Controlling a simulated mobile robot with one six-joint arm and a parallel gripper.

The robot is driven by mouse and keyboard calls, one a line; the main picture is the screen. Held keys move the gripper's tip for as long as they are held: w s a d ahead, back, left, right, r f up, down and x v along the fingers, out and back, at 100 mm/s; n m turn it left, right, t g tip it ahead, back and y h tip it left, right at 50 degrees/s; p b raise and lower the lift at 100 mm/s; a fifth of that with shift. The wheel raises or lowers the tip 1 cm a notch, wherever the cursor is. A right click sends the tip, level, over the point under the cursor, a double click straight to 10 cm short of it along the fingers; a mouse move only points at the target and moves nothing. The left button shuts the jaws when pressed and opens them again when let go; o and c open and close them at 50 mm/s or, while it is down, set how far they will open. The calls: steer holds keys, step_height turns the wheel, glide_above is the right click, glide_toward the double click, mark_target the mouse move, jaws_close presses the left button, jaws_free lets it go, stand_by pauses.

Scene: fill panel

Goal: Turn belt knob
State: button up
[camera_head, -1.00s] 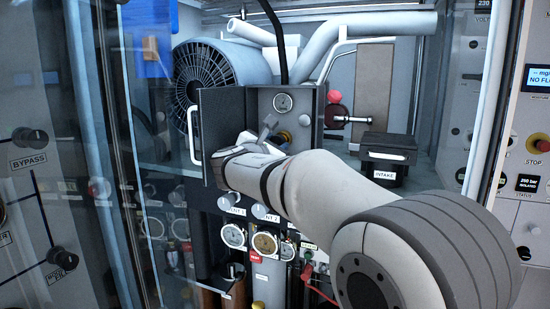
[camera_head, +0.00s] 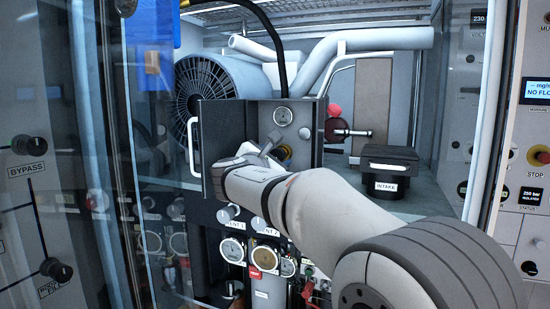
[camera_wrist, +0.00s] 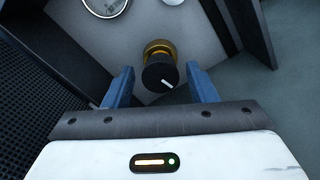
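In the head view the knob's yellow collar (camera_head: 285,152) shows just past my gripper (camera_head: 268,147), inside an open grey box; the rest of the knob is mostly hidden by my wrist.
A gauge (camera_head: 283,116) is above the knob. The box's open door with a white handle (camera_head: 194,146) stands at the left, and its side wall at the right. A black INTAKE box (camera_head: 389,166) is to the right. Gauges (camera_head: 265,259) and small knobs are below.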

steer(key=shift+o, duration=0.3)
steer(key=b+v, duration=0.2)
steer(key=v, duration=0.6)
